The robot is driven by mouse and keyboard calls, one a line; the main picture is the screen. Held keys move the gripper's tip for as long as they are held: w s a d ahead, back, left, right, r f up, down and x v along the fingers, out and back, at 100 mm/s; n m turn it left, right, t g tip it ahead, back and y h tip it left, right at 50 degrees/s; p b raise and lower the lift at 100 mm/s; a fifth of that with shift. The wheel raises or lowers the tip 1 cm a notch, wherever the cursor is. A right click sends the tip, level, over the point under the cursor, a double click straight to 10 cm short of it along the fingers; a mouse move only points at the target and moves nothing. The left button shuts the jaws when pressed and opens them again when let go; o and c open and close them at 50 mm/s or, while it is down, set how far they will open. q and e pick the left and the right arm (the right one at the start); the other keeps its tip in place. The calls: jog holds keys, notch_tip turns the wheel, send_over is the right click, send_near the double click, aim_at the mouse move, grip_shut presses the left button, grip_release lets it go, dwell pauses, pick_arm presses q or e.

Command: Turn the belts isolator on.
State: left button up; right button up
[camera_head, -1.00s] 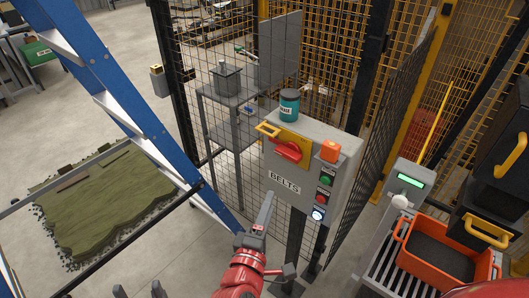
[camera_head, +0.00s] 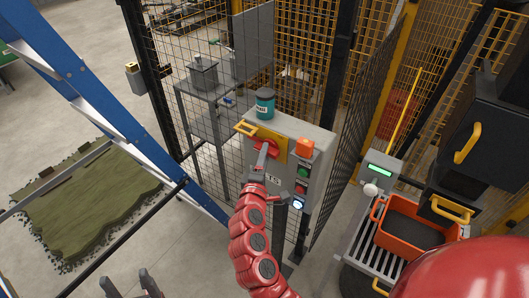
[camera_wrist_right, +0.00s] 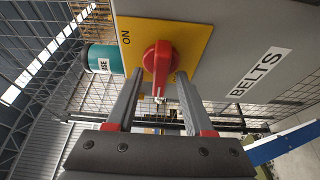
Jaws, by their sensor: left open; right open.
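The grey BELTS box (camera_head: 318,150) stands on a post at the fence. It carries a yellow plate (camera_head: 248,129) with a red rotary isolator knob (camera_head: 272,146). In the right wrist view, the knob (camera_wrist_right: 158,58) has its grip bar running roughly up and down. An "ON" mark (camera_wrist_right: 125,38) is on the yellow plate to its upper left. My right gripper (camera_wrist_right: 160,77) is open, with its fingertips on either side of the knob's lower end; contact is unclear. In the head view it (camera_head: 263,158) partly hides the BELTS label. My left gripper (camera_head: 130,287) is open and empty at the bottom edge.
A teal jar (camera_head: 265,104) stands on the box. An orange block (camera_head: 305,147), green button (camera_head: 304,171) and red button (camera_head: 301,187) are on its right side. A blue ladder (camera_head: 95,105) crosses the left. An orange crate (camera_head: 385,246) sits on rollers at right.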

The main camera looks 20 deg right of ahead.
jog(key=shift+w+d, duration=0.1)
jog(key=shift+d, duration=0.05)
jog(key=shift+c, duration=0.3)
grip_shut()
jog(key=shift+f, duration=0.1)
